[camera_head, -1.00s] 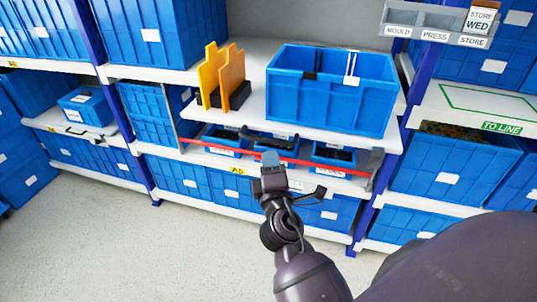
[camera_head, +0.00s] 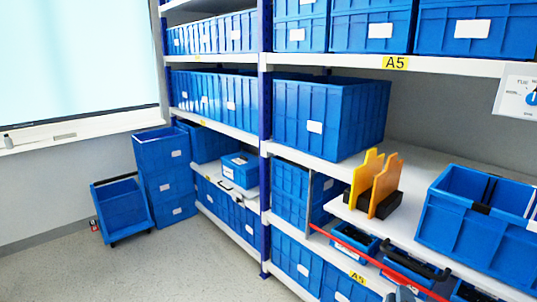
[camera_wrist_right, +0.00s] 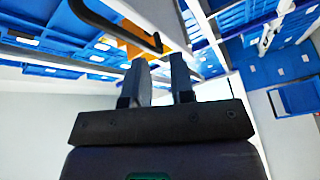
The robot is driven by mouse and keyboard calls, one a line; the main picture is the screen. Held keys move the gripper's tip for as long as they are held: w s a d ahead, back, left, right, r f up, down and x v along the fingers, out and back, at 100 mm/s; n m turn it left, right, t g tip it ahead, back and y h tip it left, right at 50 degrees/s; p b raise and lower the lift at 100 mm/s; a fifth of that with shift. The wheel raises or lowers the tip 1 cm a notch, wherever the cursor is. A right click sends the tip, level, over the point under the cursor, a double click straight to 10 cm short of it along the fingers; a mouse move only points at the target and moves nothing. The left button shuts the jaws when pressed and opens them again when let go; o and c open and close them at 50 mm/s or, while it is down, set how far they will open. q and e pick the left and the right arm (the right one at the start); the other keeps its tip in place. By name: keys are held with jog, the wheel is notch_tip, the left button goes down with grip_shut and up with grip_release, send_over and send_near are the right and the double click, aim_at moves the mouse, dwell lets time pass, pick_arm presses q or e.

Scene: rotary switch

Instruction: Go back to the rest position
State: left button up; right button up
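My right gripper (camera_wrist_right: 160,75) shows in the right wrist view with its two dark fingers apart and background visible between them. Nothing is held between them. In the head view only a small tip of the right gripper (camera_head: 405,294) shows at the bottom edge, in front of the lower shelf. My left gripper is in neither view. No rotary switch can be made out in these frames.
Shelves hold many blue bins (camera_head: 325,120). Orange dividers (camera_head: 383,185) and a large open blue bin (camera_head: 475,225) stand on the middle shelf. A red bar (camera_head: 395,268) crosses small bins below. Stacked bins (camera_head: 163,175) stand left. Grey floor (camera_head: 140,270) is clear.

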jog(key=s+f+m+g+y, duration=0.6)
jog(key=s+f, duration=1.2)
jog(key=f, duration=0.4)
jog(key=shift+s+f+m+y, duration=0.25)
jog(key=shift+s+m+y, duration=0.15)
jog(key=shift+m+y, duration=0.3)
